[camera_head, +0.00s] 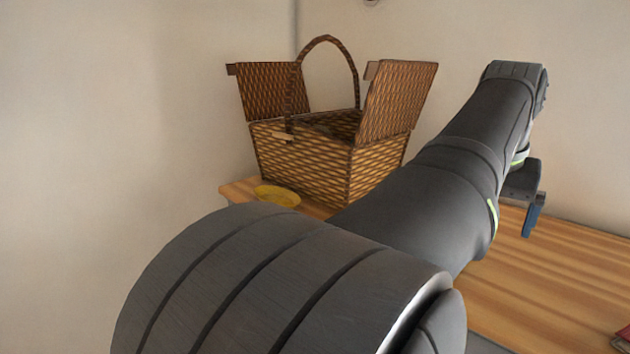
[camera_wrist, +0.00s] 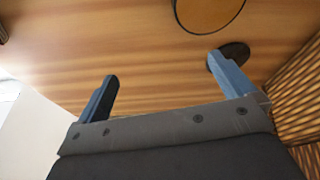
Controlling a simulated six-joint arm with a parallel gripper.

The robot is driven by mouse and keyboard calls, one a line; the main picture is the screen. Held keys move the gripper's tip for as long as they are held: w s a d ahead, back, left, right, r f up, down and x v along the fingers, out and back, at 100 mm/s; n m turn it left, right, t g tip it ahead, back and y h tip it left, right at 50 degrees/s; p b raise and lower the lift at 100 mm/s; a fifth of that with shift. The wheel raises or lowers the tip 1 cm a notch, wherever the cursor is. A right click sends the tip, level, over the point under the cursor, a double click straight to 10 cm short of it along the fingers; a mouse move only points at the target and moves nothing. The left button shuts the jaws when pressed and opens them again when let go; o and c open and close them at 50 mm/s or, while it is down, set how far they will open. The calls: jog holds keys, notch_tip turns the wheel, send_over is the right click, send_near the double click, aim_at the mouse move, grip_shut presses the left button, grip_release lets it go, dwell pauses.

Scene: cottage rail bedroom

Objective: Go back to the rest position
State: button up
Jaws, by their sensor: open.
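My gripper (camera_wrist: 168,85) is open in the wrist view, with its two blue fingers spread apart and nothing between them. It is above the wooden table top (camera_wrist: 140,60). In the head view, my arm reaches over the table to the right. One blue finger of my gripper (camera_head: 533,216) shows below the wrist there, above the table surface (camera_head: 560,275).
A wicker basket (camera_head: 300,165) with both lids raised stands at the back left of the table. A yellow round dish (camera_head: 277,196) lies in front of it. A dark red object (camera_head: 623,340) shows at the lower right edge.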

jog(key=shift+w+a+f, duration=0.1)
jog(key=shift+w+a, duration=0.55)
jog(key=s+a+r+n+t+h, duration=0.1)
jog(key=s+a+r+t+h, duration=0.2)
jog(key=s+a+t, duration=0.75)
jog(key=w+f+g, duration=0.1)
jog(key=f, duration=0.1)
jog(key=w+f+g, duration=0.1)
jog(key=f, duration=0.1)
jog(key=w+f+g, duration=0.1)
jog(key=f, duration=0.1)
jog(key=shift+w+g, duration=0.2)
jog(key=shift+g, duration=0.05)
dwell(0.6)
jog(key=v, duration=1)
jog(key=shift+a, duration=0.1)
